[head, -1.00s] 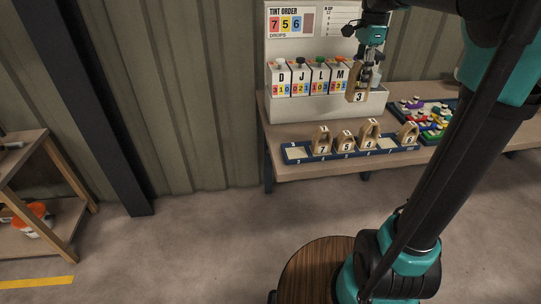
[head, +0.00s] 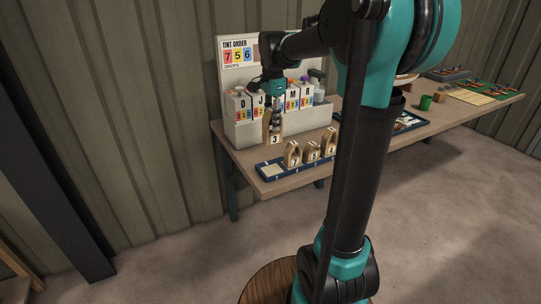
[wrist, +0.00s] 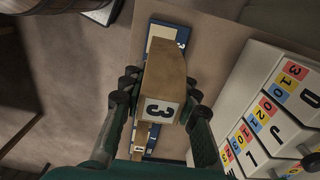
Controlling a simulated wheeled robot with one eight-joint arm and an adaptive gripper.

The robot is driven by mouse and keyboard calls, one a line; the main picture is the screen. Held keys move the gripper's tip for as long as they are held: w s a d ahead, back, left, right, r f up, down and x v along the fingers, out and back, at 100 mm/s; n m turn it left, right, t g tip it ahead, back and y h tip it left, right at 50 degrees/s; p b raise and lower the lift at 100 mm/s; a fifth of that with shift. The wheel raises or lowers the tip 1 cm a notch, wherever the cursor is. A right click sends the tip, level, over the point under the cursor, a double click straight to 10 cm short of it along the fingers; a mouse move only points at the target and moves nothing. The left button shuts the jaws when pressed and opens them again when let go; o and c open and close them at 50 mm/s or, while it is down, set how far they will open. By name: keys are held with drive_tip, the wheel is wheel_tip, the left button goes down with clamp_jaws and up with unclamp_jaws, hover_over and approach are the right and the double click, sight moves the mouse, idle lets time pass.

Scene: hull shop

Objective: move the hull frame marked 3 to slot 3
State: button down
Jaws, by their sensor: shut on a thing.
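The hull frame marked 3 (head: 274,129) is a tan wooden arch with a white number plate. My gripper (head: 273,113) is shut on it and holds it upright above the bench, behind the blue rack. In the wrist view the frame (wrist: 168,75) sits between the fingers of my gripper (wrist: 160,95). The blue slot rack (head: 262,176) runs along the bench front. Its left-end slot (head: 272,171) shows a bare white pad. Frames marked 7 (head: 292,156) and 4 (head: 329,144), with another between them, stand in it. My arm hides the rack's right end.
A pale dispenser stand (head: 240,133) with tint containers and a tint order board (head: 238,55) stands close behind the held frame. Open floor lies in front of the bench.

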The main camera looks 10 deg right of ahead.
wheel_tip(320, 180, down, 13)
drive_tip(key=shift+r, duration=0.2)
idle(0.4)
drive_tip(key=c, duration=1.5)
unclamp_jaws()
drive_tip(key=shift+f, duration=0.15)
drive_tip(key=shift+c, duration=0.2)
drive_tip(key=o, duration=0.4)
wheel_tip(320, 180, up, 12)
drive_tip(key=shift+r, duration=0.2)
